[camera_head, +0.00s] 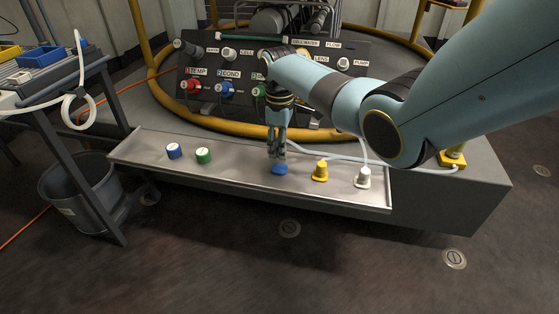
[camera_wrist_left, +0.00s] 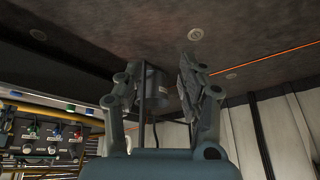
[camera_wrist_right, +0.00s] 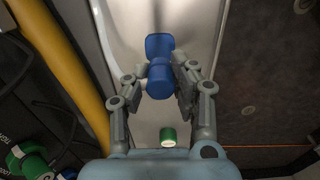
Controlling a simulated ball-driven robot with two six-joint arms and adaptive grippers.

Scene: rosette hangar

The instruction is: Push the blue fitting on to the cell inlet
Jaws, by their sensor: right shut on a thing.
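The blue fitting (camera_head: 280,169) is at the steel tray, under my right gripper (camera_head: 278,154). In the right wrist view the blue fitting (camera_wrist_right: 160,77) sits between the two fingers of my right gripper (camera_wrist_right: 160,82), which is shut on its stem; its flange shows beyond them. I cannot tell if its base touches the tray. The dark panel behind bears a CELL label beside a pale port (camera_head: 229,54), apparently the cell inlet; nothing is fitted over it. My left gripper (camera_wrist_left: 162,75) shows only in its wrist view, with fingers apart and empty.
The tray (camera_head: 140,150) also holds a blue cap (camera_head: 173,151), a green cap (camera_head: 204,155), a yellow fitting (camera_head: 320,171) and a white fitting (camera_head: 363,178). A yellow rail (camera_head: 160,65) curves around the panel (camera_head: 345,85). A bucket (camera_head: 85,192) stands left.

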